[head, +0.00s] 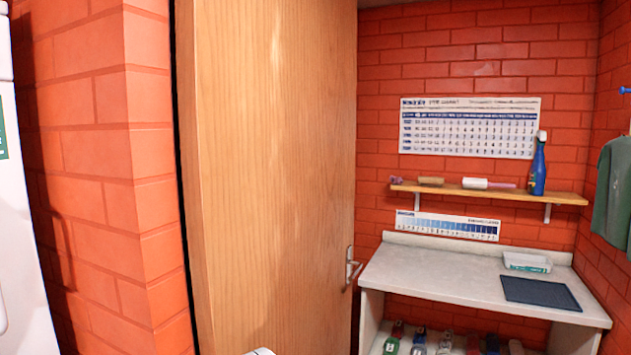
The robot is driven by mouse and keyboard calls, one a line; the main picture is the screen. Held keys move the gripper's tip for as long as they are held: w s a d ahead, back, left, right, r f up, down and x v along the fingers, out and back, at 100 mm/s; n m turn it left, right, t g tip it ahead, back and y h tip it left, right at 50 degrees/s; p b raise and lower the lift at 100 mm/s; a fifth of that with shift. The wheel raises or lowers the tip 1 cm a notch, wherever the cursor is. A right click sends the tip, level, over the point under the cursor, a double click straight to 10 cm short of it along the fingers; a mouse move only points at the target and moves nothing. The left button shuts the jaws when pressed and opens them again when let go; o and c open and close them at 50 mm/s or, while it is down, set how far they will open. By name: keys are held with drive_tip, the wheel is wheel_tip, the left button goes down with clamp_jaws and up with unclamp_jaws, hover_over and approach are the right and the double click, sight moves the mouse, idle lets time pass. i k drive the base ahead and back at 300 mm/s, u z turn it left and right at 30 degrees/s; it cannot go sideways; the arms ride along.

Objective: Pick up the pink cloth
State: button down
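I cannot make out a pink cloth for certain in the head view. A small purple-pink item (396,181) lies at the left end of the wooden wall shelf (560,198), too small to identify. A white item with a pink handle (488,183) lies further right on that shelf. A dark green cloth (613,195) hangs on the right wall. My gripper is not in view; only a small white rounded piece shows at the bottom edge, and I cannot tell what it is.
A large wooden door (270,180) with a metal handle (351,268) fills the middle. Beyond it stands a pale counter (440,268) with a dark mat (540,292) and a white tray (527,262). Several bottles stand underneath. A brick wall corner (130,180) is at left.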

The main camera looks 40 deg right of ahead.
sight(397, 180)
drive_tip(key=z, duration=0.75)
drive_tip(key=k, duration=0.1)
drive_tip(key=z, duration=0.8)
